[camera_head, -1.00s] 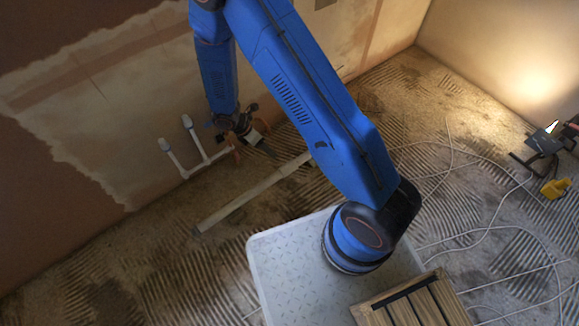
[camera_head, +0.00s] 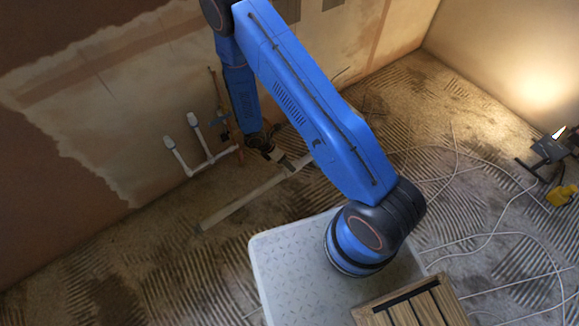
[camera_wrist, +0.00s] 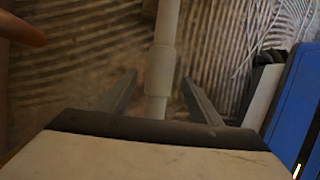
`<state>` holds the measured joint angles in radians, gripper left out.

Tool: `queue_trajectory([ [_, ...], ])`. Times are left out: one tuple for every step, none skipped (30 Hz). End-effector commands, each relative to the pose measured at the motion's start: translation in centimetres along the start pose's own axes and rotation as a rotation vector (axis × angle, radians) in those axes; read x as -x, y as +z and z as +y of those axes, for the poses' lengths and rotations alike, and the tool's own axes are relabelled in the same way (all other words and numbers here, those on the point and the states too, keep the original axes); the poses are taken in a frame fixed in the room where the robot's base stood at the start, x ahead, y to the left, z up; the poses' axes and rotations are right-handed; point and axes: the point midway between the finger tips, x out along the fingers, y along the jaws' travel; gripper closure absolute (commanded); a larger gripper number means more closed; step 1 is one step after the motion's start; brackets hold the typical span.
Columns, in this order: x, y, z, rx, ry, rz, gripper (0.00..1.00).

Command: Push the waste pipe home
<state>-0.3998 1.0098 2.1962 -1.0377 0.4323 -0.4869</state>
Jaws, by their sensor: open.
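The pale waste pipe (camera_head: 245,205) lies diagonally along the ribbed floor in the head view, its right part partly hidden by my arm. In the wrist view the pipe (camera_wrist: 167,25) runs down the middle, with a wider collar (camera_wrist: 160,70) and a narrower length (camera_wrist: 155,106) below it. My gripper (camera_head: 290,168) is over the pipe's right part. In the wrist view my open gripper (camera_wrist: 160,92) has one finger on each side of the pipe, with gaps showing. The pipe's lower end is hidden behind the gripper body.
White pipework with two upright stubs (camera_head: 193,120) stands by the left wall, near a copper-coloured pipe (camera_head: 217,95). White cables (camera_head: 490,235) loop over the floor at right. A work lamp (camera_head: 550,148) stands far right. A slatted wooden piece (camera_head: 420,303) is at front.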

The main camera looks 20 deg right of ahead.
Motion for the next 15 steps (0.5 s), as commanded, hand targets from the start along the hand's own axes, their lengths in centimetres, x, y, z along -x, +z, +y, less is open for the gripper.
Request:
queue_trajectory([
  [-0.8,0.0,-0.1,0.001,-0.003,0.0,0.42],
  [-1.3,0.0,-0.1,0.002,-0.003,0.0,0.42],
  [-1.8,0.0,-0.1,0.002,-0.003,0.0,0.42],
  [-2.1,0.0,-0.1,0.002,-0.003,-0.001,0.42],
  [-2.5,0.0,-0.1,0.002,-0.002,-0.001,0.42],
  [-2.9,0.0,-0.1,0.001,-0.002,-0.001,0.42],
  [-3.1,0.0,-0.1,0.001,-0.002,0.0,0.42],
  [-3.4,0.0,-0.1,0.001,-0.002,0.0,0.42],
  [-3.6,0.0,-0.1,0.001,-0.001,0.0,0.42],
  [-3.8,0.0,0.0,0.0,-0.001,0.0,0.42],
  [-3.9,0.0,0.0,0.0,-0.001,0.0,0.42],
  [-4.0,0.0,0.0,0.0,0.0,0.0,0.42],
  [-4.1,0.0,0.0,0.001,0.0,0.0,0.42],
  [-4.2,0.0,0.0,0.001,0.0,0.0,0.42],
  [-4.2,0.0,0.0,0.001,0.0,0.0,0.42],
])
